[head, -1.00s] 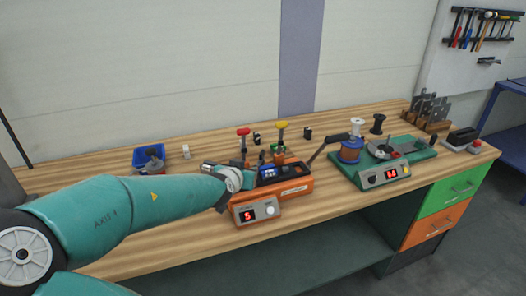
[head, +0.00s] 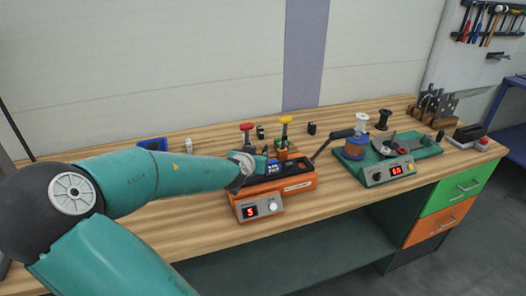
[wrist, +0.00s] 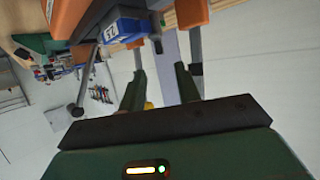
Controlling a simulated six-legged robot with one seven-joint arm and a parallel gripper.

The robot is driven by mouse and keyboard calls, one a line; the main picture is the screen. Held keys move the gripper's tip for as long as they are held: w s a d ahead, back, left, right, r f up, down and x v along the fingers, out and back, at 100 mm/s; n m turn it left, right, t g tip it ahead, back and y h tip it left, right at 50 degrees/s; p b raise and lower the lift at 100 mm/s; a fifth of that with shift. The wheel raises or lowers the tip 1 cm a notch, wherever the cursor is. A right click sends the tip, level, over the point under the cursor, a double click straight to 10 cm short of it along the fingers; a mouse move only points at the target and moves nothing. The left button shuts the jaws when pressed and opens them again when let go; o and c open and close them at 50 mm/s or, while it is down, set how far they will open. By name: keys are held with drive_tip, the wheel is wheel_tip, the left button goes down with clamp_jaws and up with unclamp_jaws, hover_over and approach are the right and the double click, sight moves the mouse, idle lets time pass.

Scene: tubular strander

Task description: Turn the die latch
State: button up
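The orange machine (head: 290,187) on the bench carries a blue block (head: 272,165) on top, beside a red-topped handle (head: 247,127) and a yellow-topped handle (head: 286,119). I cannot tell which part is the die latch. My gripper is at the machine's left end, its fingertips hidden behind my wrist in the head view. In the wrist view my gripper (wrist: 160,78) has its two fingers apart with nothing clearly held between them. The blue block (wrist: 122,31) lies above and left of the fingers there. A bit of yellow shows behind the fingers.
A dark lever (head: 332,140) rises at the orange machine's right end. A green machine (head: 385,165) with a spool stands to the right. A blue bin (head: 152,144) is partly hidden behind my arm. The bench front (head: 340,205) is clear.

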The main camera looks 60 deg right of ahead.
sight(264, 150)
drive_tip(key=shift+x, duration=3.65)
drive_tip(key=shift+c, duration=0.4)
clamp_jaws()
